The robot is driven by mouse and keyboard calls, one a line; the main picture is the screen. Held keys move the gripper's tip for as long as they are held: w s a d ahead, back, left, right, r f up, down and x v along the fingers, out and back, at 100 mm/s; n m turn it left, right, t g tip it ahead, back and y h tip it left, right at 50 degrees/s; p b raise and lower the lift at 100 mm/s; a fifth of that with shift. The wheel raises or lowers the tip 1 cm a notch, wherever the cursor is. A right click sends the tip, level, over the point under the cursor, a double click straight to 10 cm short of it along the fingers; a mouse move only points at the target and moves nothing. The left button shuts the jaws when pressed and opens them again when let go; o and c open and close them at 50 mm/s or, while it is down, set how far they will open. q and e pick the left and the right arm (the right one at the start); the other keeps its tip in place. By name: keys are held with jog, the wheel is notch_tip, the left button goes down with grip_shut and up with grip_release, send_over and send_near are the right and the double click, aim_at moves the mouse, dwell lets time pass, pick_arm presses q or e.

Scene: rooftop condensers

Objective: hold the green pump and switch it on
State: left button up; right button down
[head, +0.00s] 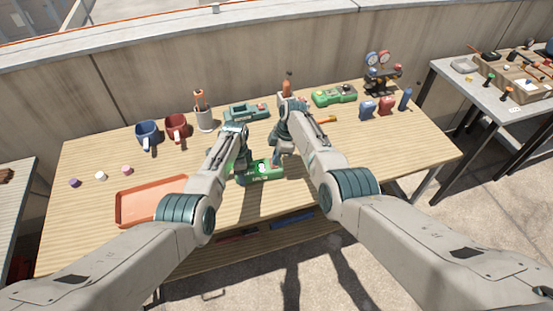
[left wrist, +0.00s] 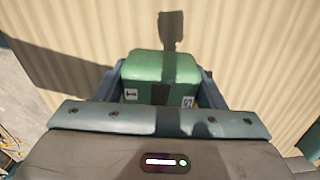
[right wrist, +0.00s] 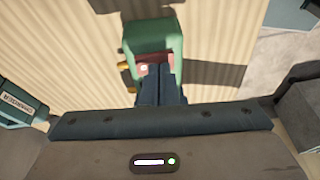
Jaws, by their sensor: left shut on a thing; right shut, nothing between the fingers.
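The green pump (head: 262,173) is on the wooden table near its front middle. My left gripper (head: 242,166) is shut on its left end. In the left wrist view the green pump (left wrist: 163,68) sits between the two fingers, with small white labels low on its face. My right gripper (head: 279,160) is shut and empty at the pump's right part. In the right wrist view its closed fingertips (right wrist: 160,72) are over a pale reddish patch on the green pump (right wrist: 146,38); I cannot tell whether they touch. The fingers partly hide that patch.
An orange tray (head: 128,213) lies at the left front. Blue (head: 147,134) and red (head: 177,127) mugs, a pen cup (head: 204,121), a teal device (head: 247,112), another green device (head: 334,95) and a gauge set (head: 381,72) line the back. The right front is clear.

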jog(key=shift+w+r, duration=0.1)
jog(key=shift+w, duration=0.05)
dwell(0.3)
jog(key=shift+r, duration=0.4)
jog(key=s+v, duration=0.3)
jog(key=v, duration=0.9)
jog(key=shift+r, duration=0.5)
jog(key=shift+a, duration=0.1)
pick_arm(q)
jog(key=o, duration=1.7)
jog(key=shift+o, duration=0.2)
notch_tip(320, 180, up, 7)
jog(key=p, duration=0.7)
notch_tip(320, 180, up, 2)
jog(key=shift+r+p, duration=0.1)
jog(key=shift+p, duration=0.8)
pick_arm(e)
notch_tip(320, 180, up, 9)
jog(key=shift+f, duration=0.2)
